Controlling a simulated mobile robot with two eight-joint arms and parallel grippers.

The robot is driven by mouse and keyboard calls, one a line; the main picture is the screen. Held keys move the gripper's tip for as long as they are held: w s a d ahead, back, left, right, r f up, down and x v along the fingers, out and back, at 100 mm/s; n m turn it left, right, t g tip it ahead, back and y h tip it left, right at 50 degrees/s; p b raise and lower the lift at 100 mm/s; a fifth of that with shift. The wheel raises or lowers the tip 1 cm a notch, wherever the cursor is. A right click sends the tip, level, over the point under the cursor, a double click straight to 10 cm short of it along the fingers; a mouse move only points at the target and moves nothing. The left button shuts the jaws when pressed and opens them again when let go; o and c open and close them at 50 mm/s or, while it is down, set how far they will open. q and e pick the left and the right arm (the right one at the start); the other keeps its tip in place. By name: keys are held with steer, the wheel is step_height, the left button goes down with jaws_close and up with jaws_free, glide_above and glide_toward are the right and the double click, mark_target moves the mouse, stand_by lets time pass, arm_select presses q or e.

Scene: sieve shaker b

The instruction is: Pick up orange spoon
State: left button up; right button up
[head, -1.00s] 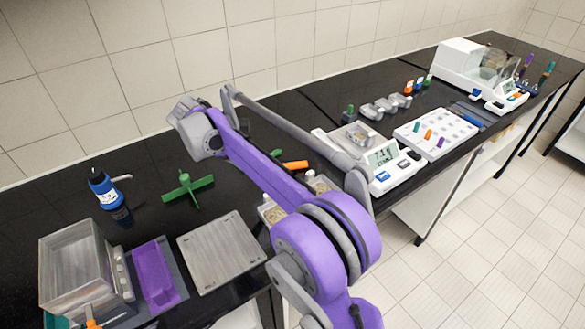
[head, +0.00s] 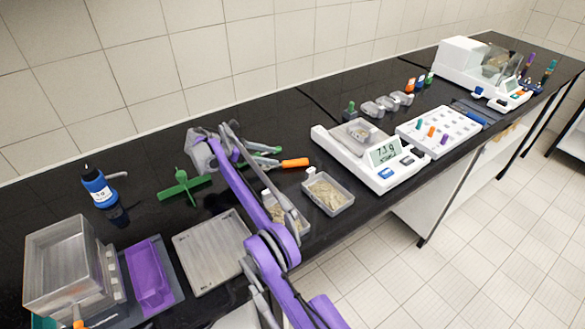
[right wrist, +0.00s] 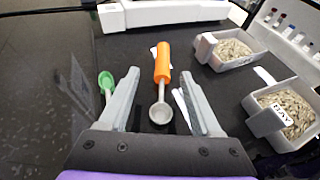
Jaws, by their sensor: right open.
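The orange spoon has an orange handle (head: 295,163) in the head view, lying on the black bench. In the right wrist view the orange spoon (right wrist: 162,66) lies with its grey bowl towards me, between my open right fingers. My right gripper (right wrist: 164,92) is open and empty, its fingertips on either side of the spoon's bowl end. In the head view my right gripper (head: 230,145) is over the bench, left of the orange handle, and hides part of the spoon. My left gripper is not in view.
A green-handled tool (right wrist: 106,82) lies just left of the left finger. Two trays of grain (head: 329,193) (right wrist: 230,48) stand to the right. A white balance (head: 375,160) is beyond. A green cross-shaped stand (head: 184,187) and a grey plate (head: 208,252) are nearby.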

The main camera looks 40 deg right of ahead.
mark_target(291, 161)
steer(key=x, duration=0.2)
steer(key=shift+s+d+f+b, duration=0.1)
steer(key=shift+s+d+b, duration=0.1)
steer(key=shift+s+b, duration=0.15)
steer(key=shift+d+f, duration=0.1)
steer(key=shift+d, duration=0.15)
steer(key=shift+s+d+f, duration=0.1)
steer(key=shift+d+f, duration=0.05)
steer(key=shift+d, duration=0.1)
steer(key=b+x, duration=0.1)
steer(key=x, duration=0.3)
steer(key=shift+s+d+f, duration=0.2)
steer(key=shift+s+d, duration=0.05)
steer(key=shift+s, duration=0.1)
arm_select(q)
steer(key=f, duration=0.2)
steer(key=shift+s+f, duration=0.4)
arm_select(e)
jaws_close()
